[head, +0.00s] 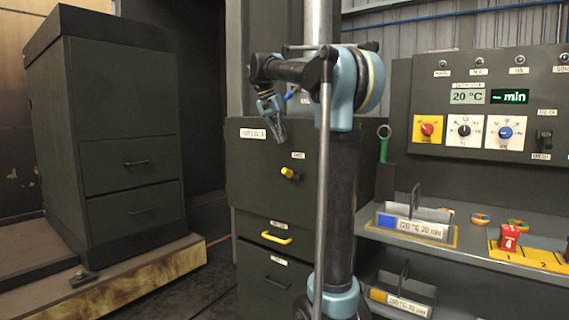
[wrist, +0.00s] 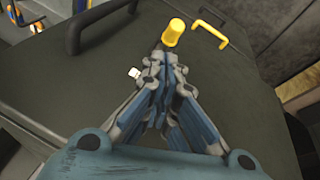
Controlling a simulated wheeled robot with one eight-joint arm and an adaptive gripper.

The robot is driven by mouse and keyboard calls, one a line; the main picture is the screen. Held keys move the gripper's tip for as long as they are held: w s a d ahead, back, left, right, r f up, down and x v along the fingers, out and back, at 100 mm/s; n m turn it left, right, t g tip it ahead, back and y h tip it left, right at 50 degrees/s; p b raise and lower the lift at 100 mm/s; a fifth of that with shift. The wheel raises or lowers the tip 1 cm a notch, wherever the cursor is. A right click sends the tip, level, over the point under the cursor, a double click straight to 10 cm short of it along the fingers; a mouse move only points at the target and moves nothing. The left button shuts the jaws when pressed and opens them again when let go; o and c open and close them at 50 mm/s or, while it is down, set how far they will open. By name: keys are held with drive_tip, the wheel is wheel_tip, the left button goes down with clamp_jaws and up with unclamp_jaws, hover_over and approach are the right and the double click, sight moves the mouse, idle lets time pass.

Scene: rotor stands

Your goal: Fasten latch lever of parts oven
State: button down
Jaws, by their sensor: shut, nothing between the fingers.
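The parts oven (head: 258,190) is a dark cabinet with a white label near its top. Its latch lever (head: 289,174) has a yellow grip on a dark mount on the front; I cannot tell from its pose whether it is fastened. My gripper (head: 281,138) hangs above the lever, fingers pointing down, apart from it. In the wrist view my gripper (wrist: 158,68) is shut and empty, its fingertips just short of the yellow lever grip (wrist: 174,33). My gripper hides part of the dark surface behind it.
A yellow drawer handle (head: 276,238) is below the lever. A dark bar (wrist: 88,22) crosses the wrist view's upper left. A control panel (head: 487,105) and a shelf with trays (head: 414,225) stand right. Another dark cabinet (head: 110,130) stands left, with a gap between.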

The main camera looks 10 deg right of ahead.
drive_tip(key=shift+m+h, duration=0.3)
drive_tip(key=shift+m, duration=0.1)
drive_tip(key=w+r, duration=0.1)
drive_tip(key=w, duration=0.1)
drive_tip(key=w+a+r, duration=0.1)
drive_tip(key=shift+w+a+r, duration=0.2)
drive_tip(key=shift+w+r, duration=0.15)
drive_tip(key=shift+w, duration=0.05)
drive_tip(key=shift+f, duration=0.15)
hover_over(290, 175)
drive_tip(key=w+a, duration=0.2)
drive_tip(key=w, duration=0.1)
wheel_tip(290, 175, down, 12)
drive_tip(key=shift+s+d+f, duration=0.2)
drive_tip(key=shift+s+d, duration=0.05)
drive_tip(key=shift+s+d+f, duration=0.1)
